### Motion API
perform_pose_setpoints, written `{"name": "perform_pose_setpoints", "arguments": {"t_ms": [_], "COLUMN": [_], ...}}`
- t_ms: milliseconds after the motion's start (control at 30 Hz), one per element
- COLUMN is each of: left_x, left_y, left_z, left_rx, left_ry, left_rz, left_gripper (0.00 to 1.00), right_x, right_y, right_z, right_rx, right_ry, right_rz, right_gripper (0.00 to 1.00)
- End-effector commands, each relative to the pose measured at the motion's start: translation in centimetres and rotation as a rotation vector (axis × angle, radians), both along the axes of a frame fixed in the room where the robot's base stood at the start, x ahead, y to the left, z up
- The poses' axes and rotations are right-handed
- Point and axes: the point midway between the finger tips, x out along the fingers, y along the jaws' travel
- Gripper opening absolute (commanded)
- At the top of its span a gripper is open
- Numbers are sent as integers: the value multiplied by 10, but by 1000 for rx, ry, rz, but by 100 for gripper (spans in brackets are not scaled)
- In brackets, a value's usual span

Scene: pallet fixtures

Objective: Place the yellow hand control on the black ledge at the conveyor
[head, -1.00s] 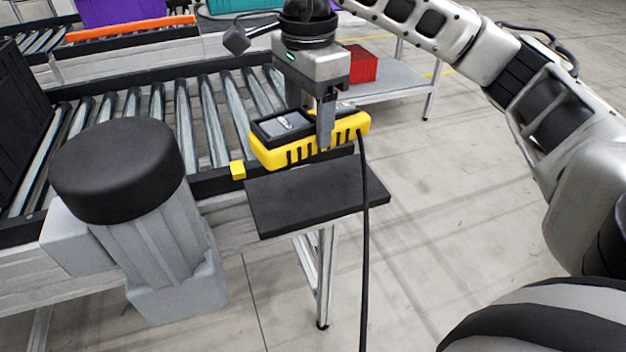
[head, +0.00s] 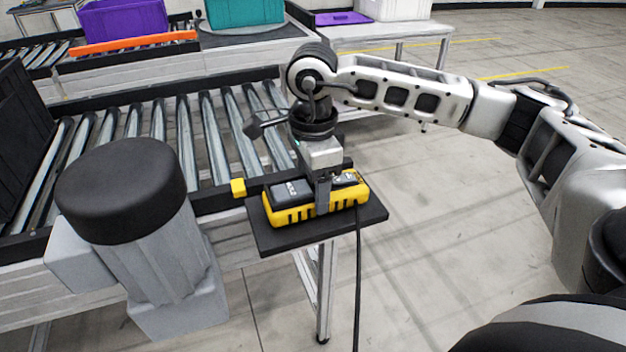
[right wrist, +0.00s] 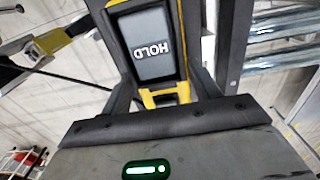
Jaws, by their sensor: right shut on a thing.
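The yellow hand control (head: 292,212), with a dark screen and a black cable hanging from its right end, is at the black ledge (head: 275,240) on the conveyor's near side. It looks level and appears to rest on the ledge or just over it; I cannot tell if they touch. My right gripper (head: 323,200) is shut on the hand control from above. In the right wrist view the hand control (right wrist: 150,45) shows a screen reading "HOLD" between the fingers. My left gripper is not in view.
The roller conveyor (head: 180,130) lies behind the ledge. A grey motor with a black cap (head: 120,180) stands to the left. A small yellow block (head: 238,188) is on the conveyor rail. Purple (head: 123,18) and teal (head: 243,12) bins stand at the back. Floor at right is clear.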

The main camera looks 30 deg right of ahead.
Motion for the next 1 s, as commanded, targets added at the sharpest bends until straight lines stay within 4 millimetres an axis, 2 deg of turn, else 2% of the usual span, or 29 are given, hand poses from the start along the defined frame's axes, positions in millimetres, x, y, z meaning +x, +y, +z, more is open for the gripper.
{"name": "perform_pose_setpoints", "arguments": {"t_ms": [267,300,333,367,600,767,867,1000], "left_x": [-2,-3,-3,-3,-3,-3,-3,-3], "left_y": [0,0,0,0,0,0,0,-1], "left_z": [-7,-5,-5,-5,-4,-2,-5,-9], "left_rx": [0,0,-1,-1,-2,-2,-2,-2], "left_ry": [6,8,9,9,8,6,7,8], "left_rz": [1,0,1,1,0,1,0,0], "left_gripper": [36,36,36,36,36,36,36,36], "right_x": [0,0,0,0,0,1,1,1], "right_y": [0,0,0,0,0,0,0,0], "right_z": [-4,-3,-2,-2,-2,7,23,54], "right_rx": [1,0,0,0,0,0,1,1], "right_ry": [-2,-1,-1,-1,-1,-3,-5,-8], "right_rz": [0,0,0,0,0,0,1,0], "right_gripper": [28,73,81,83,83,83,83,83]}}
